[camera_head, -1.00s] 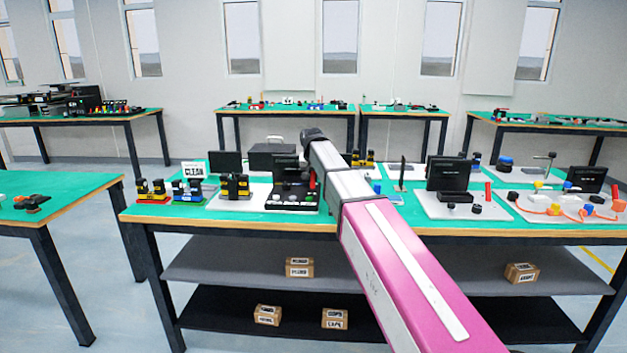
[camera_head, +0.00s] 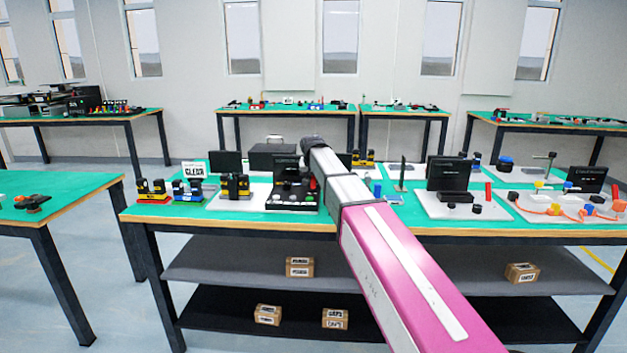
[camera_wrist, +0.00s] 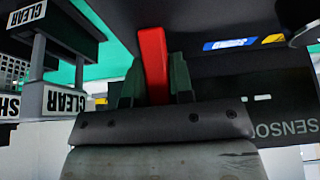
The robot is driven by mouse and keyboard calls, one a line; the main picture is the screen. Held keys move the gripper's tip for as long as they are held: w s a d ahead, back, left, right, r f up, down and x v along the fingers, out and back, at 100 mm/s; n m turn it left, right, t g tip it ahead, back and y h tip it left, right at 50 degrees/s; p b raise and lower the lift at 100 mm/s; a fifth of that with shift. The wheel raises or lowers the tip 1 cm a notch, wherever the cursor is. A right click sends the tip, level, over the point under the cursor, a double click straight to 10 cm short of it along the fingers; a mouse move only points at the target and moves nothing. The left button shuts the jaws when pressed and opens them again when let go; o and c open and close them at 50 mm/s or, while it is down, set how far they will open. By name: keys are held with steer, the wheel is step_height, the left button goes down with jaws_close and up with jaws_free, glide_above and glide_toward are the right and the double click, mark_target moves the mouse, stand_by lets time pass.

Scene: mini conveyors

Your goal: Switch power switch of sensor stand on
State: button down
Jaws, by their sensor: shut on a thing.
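The red power switch lever (camera_wrist: 152,62) stands up in the wrist view between the two fingers of my gripper (camera_wrist: 153,82), which is shut on it. The dark panel of the sensor stand (camera_wrist: 285,95), with "SENSO" lettering partly cut off, lies to the right of the lever. My gripper cannot be made out clearly there, and my arm covers part of the area beside the stand.
Signs reading "CLEAR" (camera_wrist: 65,102) stand close at the left in the wrist view. In the head view a black and yellow device (camera_head: 235,187) on a white plate stands left of the stand. A dark monitor (camera_head: 448,173) stands to the right. The green tabletop (camera_head: 300,228) is crowded.

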steer(key=s+t, duration=0.1)
steer(key=t, duration=0.1)
steer(key=shift+s+r+t, duration=0.1)
steer(key=shift+r+t, duration=0.05)
steer(key=shift+t, duration=0.15)
steer(key=shift+r+t, duration=0.2)
steer(key=shift+t, duration=0.4)
steer(key=c, duration=1)
jaws_free()
steer(key=v, duration=1)
steer(key=shift+s+r, duration=0.25)
steer(key=shift+s, duration=0.05)
